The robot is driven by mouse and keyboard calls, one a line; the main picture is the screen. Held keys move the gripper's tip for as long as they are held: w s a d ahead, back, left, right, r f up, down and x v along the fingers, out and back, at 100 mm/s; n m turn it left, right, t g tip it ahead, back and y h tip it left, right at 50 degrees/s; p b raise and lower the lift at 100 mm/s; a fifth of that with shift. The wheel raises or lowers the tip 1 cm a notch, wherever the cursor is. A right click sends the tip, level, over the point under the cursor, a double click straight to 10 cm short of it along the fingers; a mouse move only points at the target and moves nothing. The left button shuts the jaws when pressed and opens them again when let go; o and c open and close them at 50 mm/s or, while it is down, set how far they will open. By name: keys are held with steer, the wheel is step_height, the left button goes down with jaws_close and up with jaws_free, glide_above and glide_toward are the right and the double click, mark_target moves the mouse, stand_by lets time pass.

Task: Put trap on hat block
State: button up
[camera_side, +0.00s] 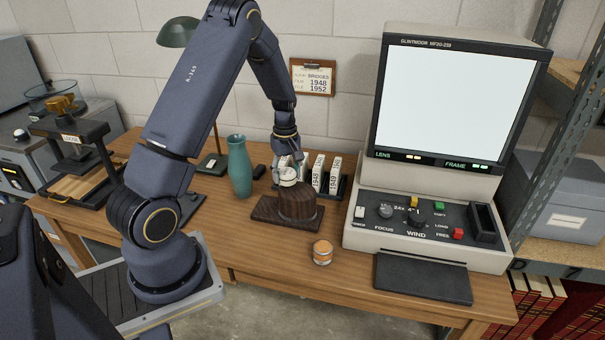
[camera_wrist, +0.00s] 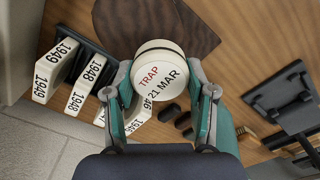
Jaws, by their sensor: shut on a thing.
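The trap (camera_side: 288,178) is a small round white tub with a dark line round its rim. In the wrist view its white face (camera_wrist: 158,82) reads "TRAP" in red and "21 MAR". My gripper (camera_side: 288,170) is shut on it, with one teal finger on each side in the wrist view (camera_wrist: 160,88). The hat block (camera_side: 298,205) is a dark wooden rounded block on a flat dark board. The trap is at the top of the block, toward its left back side. I cannot tell whether they touch. In the wrist view the trap hides part of the dark wood (camera_wrist: 195,30).
Behind the block stand white boxes (camera_side: 317,172) marked with years in a dark rack. A teal vase (camera_side: 239,167) stands to the left. An orange-topped jar (camera_side: 322,252) is in front. A large film reader (camera_side: 430,225) fills the right.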

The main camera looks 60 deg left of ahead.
steer(key=shift+f, duration=1)
steer(key=o, duration=1)
steer(key=shift+f, duration=0.15)
steer(key=shift+o, duration=0.2)
